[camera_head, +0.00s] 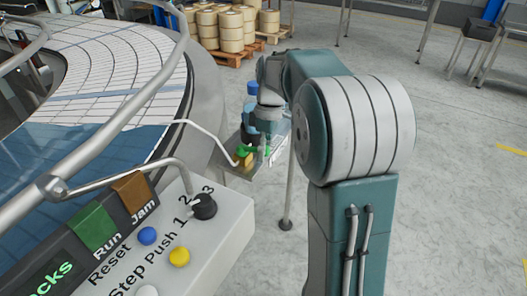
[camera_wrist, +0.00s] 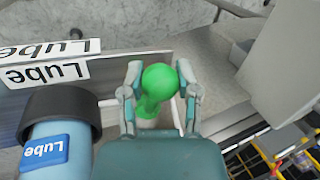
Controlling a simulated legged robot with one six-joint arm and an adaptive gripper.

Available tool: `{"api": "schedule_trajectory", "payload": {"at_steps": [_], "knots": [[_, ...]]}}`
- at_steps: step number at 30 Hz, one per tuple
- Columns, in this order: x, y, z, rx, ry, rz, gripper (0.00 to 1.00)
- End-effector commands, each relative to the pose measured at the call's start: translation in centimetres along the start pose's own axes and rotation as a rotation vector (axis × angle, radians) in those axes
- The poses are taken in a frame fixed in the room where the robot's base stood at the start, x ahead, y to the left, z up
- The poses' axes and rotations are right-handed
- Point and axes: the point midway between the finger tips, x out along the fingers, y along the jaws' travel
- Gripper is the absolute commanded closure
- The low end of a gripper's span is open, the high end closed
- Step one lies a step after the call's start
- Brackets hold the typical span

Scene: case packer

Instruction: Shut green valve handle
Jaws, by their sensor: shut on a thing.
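The green valve handle (camera_wrist: 159,80) shows in the wrist view as a bright green rounded knob with a narrower green part below it. My gripper (camera_wrist: 161,86) has one finger on each side of the knob and is shut on it. My palm hides the lower end of the handle. In the head view the green handle (camera_head: 241,151) is small, at the end of my arm, beside the conveyor. My gripper (camera_head: 257,149) is there too, partly hidden by my arm.
A blue cylinder with a "Lube" label (camera_wrist: 60,140) and black collar stands left of my gripper. White "Lube" signs (camera_wrist: 45,73) are on a plate behind. The control box (camera_head: 205,235) and curved conveyor (camera_head: 110,70) lie left. Open floor (camera_head: 460,170) lies right.

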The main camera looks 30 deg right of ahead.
Motion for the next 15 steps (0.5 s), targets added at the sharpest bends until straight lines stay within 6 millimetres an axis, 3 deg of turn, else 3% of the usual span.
{"api": "schedule_trajectory", "payload": {"at_steps": [3, 4, 6, 15], "knots": [[0.02, 0.16, -0.07, 0.0, 0.002, 0.005, 1.0], [0.02, 0.16, -0.08, 0.0, 0.002, 0.005, 0.5], [0.02, 0.16, -0.07, 0.0, 0.002, 0.005, 0.23], [-0.02, 0.07, -0.04, 0.001, 0.001, 0.003, 0.23]]}}
